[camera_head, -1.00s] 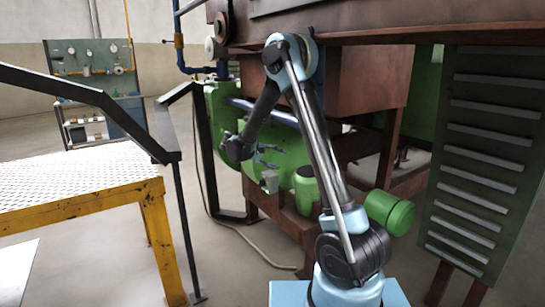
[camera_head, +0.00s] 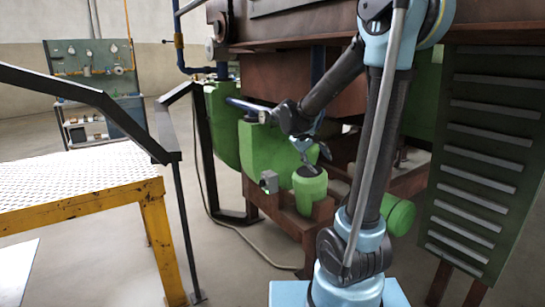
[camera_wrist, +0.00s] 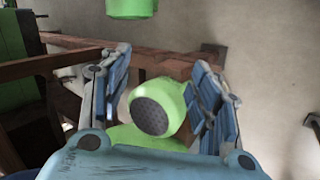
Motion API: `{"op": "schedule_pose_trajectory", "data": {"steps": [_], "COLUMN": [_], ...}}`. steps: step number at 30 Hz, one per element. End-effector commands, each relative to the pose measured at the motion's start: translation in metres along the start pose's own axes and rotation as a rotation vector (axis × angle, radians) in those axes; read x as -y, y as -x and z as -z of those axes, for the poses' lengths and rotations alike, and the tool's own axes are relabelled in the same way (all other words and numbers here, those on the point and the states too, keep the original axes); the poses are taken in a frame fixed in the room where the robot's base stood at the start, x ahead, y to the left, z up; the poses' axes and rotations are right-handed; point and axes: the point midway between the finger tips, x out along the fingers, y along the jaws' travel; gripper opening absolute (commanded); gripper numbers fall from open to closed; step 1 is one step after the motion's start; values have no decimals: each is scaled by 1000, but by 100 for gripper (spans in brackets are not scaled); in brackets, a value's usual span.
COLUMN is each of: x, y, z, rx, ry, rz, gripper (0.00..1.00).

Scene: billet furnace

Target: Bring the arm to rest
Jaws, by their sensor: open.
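My arm stands on its light-blue base in the head view, bent at a high elbow near the top edge, with its forearm slanting down to the left. My gripper (camera_head: 314,157) hangs at the forearm's end in front of the green machine (camera_head: 262,147), just above an upright green cylinder (camera_head: 310,190). In the wrist view my gripper (camera_wrist: 160,88) has its two blue-padded fingers wide apart. A rounded green part with a dark dotted face (camera_wrist: 151,116) shows between them, and I see nothing gripped. Whether the fingers touch anything cannot be told.
A brown furnace frame (camera_head: 290,38) stands behind my arm, with a green ribbed panel (camera_head: 483,155) at the right. A green horizontal cylinder (camera_head: 400,215) is close beside my upper arm. A yellow platform (camera_head: 80,213) with black railing stands left.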

Motion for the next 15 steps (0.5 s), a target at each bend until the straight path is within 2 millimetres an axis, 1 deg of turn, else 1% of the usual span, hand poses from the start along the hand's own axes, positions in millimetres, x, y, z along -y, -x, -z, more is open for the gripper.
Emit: {"op": "schedule_pose_trajectory", "data": {"steps": [1, 3, 8, 15], "x": [-1, -1, 4, 21], "y": [-1, -1, -3, -6], "z": [-16, -33, -73, -129], "rx": [2, 1, 0, -8], "ry": [-13, -28, -67, -130], "rz": [22, 55, 129, 238], "gripper": [57, 57, 57, 57]}}
